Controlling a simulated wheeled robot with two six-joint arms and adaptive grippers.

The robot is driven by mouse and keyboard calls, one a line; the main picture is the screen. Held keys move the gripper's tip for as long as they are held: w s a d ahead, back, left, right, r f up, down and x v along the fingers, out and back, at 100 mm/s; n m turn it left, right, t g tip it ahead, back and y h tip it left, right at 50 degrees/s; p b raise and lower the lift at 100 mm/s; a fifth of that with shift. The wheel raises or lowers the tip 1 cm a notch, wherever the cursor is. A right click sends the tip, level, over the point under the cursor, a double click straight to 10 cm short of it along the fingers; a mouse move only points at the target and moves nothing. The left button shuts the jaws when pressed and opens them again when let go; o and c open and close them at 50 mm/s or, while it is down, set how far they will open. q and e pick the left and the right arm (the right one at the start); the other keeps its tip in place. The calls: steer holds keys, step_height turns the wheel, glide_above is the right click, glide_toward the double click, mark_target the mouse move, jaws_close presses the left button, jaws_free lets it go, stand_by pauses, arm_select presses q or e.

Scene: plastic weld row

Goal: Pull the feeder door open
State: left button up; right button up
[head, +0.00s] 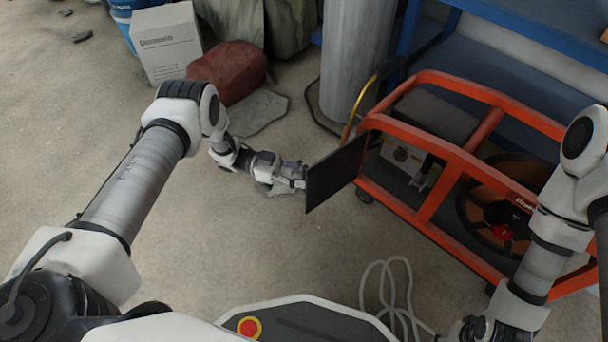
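The feeder door (337,172) is a dark flat panel at the left end of the orange-framed feeder cart (427,207). It stands swung out from the frame, with the cart's inside showing to its right. My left gripper (298,180) is at the door's left edge, at its outer free side. Its fingers are small and partly hidden by the door, so I cannot tell whether they are closed on it. My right arm comes in from the right, and its gripper is out of the picture at the lower edge.
A grey cylinder (355,55) stands behind the cart, with a yellow hose (358,108) between them. A brown-red sack (229,70) and a white box (166,42) are at the back left. A pale cable (388,290) lies on the floor in front. The floor left of the door is clear.

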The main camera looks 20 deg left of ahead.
arm_select(q)
steer(key=a, duration=1.2)
steer(key=shift+s, duration=0.15)
